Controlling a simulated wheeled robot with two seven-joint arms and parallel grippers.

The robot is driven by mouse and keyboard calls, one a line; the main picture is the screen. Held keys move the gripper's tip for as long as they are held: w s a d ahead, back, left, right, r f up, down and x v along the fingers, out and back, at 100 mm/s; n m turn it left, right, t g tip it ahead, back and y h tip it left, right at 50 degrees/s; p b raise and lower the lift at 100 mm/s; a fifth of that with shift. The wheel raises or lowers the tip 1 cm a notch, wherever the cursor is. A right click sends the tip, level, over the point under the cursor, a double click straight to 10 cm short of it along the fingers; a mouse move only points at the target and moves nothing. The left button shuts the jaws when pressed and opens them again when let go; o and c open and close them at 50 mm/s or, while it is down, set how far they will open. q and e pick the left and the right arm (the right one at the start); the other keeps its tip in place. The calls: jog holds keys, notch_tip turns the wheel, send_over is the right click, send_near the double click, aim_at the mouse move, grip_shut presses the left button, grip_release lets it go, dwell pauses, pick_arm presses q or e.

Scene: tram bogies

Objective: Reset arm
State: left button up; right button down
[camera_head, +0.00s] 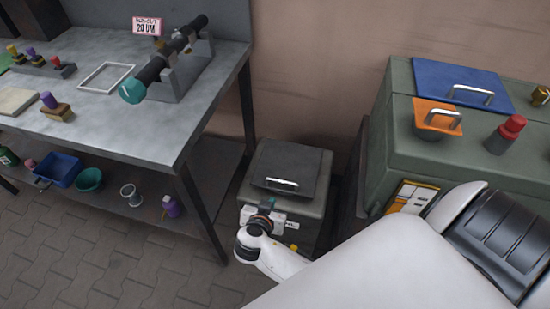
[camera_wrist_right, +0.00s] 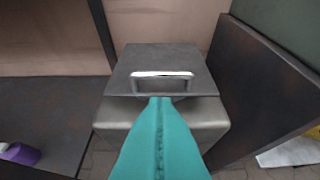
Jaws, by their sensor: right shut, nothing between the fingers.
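My right arm comes in from the lower right in the head view. Its gripper (camera_head: 268,203) is low in front of a grey-green bin with a dark lid (camera_head: 285,165). In the right wrist view the teal fingers (camera_wrist_right: 160,100) are pressed together with nothing between them. Their tips appear just below the lid's silver handle (camera_wrist_right: 162,76); I cannot tell whether they touch it. My left gripper is not in view.
A metal workbench (camera_head: 150,125) at left carries a black shaft with a teal end (camera_head: 155,70) on a grey cradle. A lower shelf (camera_head: 110,205) holds small containers. A green cabinet (camera_head: 390,120) stands at right, with a dark panel (camera_wrist_right: 260,85) beside the bin.

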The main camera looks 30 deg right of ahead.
jog(key=shift+s+a, duration=0.5)
jog(key=shift+a, duration=0.1)
